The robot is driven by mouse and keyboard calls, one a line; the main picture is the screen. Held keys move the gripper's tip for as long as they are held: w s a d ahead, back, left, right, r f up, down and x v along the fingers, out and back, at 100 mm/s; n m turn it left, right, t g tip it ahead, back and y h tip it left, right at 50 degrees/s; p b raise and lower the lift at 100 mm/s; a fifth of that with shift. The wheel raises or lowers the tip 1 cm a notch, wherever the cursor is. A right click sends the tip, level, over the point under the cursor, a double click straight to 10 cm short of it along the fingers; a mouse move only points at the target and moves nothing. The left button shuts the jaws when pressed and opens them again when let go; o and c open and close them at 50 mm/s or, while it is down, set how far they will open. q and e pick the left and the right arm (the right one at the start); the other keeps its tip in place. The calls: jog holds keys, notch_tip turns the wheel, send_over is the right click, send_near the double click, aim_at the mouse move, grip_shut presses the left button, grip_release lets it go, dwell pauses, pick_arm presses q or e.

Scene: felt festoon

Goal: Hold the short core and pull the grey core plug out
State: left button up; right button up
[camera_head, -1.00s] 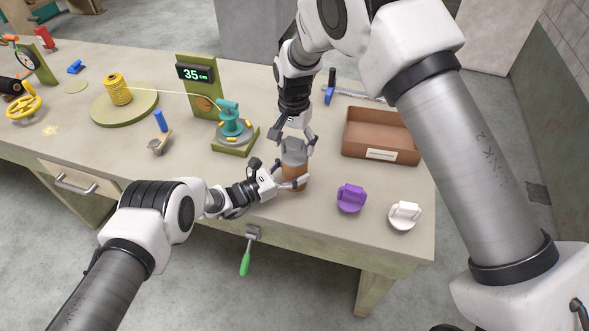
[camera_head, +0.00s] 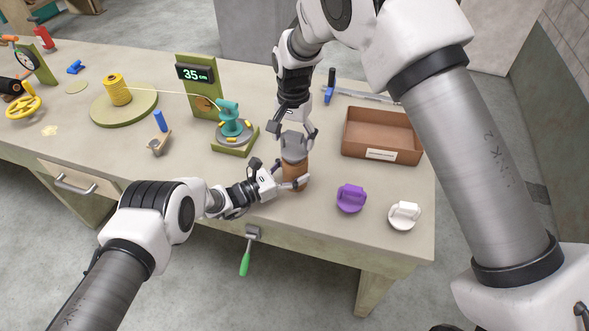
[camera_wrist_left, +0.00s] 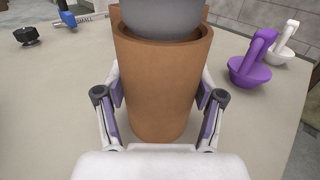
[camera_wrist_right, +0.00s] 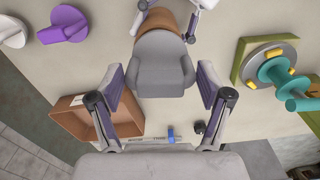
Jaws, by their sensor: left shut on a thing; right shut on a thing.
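The short core (camera_head: 292,171) is a brown cardboard-like tube standing upright near the table's front edge. My left gripper (camera_head: 291,182) is shut on it, one finger on each side; the left wrist view shows the core (camera_wrist_left: 160,90) between the fingers. The grey core plug (camera_head: 294,146) stands up out of the core's top, its lower end still inside the rim as the left wrist view shows (camera_wrist_left: 162,14). My right gripper (camera_head: 296,140) comes from above and is shut on the plug, which the right wrist view shows between its fingers (camera_wrist_right: 162,68).
A purple plug (camera_head: 351,198) and a white plug (camera_head: 404,215) lie to the right of the core. A brown open tray (camera_head: 382,157) stands behind them. A teal device (camera_head: 231,124) stands to the left. A green-handled tool (camera_head: 246,262) hangs at the front edge.

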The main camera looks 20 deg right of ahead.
jog(key=shift+r, duration=1.4)
jog(key=shift+r, duration=3)
pick_arm(q)
jog(key=o, duration=1.3)
jog(key=shift+a, duration=0.15)
jog(key=v, duration=1.1)
jog(key=shift+a, duration=0.35)
